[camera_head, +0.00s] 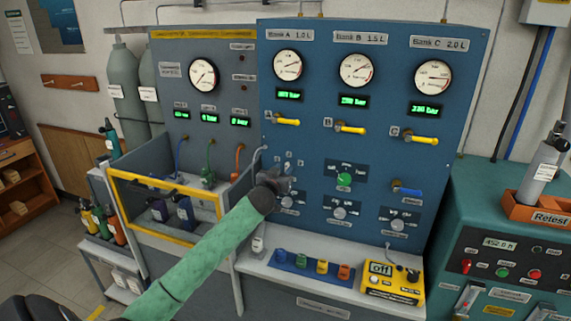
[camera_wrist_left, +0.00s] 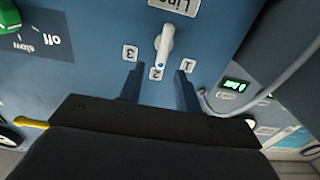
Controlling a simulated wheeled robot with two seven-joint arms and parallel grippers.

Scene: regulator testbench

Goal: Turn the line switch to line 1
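The line switch (camera_wrist_left: 165,42) is a white lever knob on the blue panel, below a plate reading "Line", in the left wrist view, which is upside down. Its blue-dotted end points at the label 2 (camera_wrist_left: 157,73). Label 1 (camera_wrist_left: 188,65) is on the right and label 3 (camera_wrist_left: 130,53) on the left. My left gripper (camera_wrist_left: 158,70) is open, its two fingers spread just short of the knob's end, with nothing held. My right gripper is not in view.
The blue panel (camera_head: 310,230) carries gauges, yellow levers and a green knob (camera_head: 344,180). A grey hose (camera_wrist_left: 270,90) runs beside the left gripper. A yellow-edged bin (camera_head: 160,180) stands left of the arm. A shelf with coloured caps and a yellow "off" device (camera_head: 392,283) lies below.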

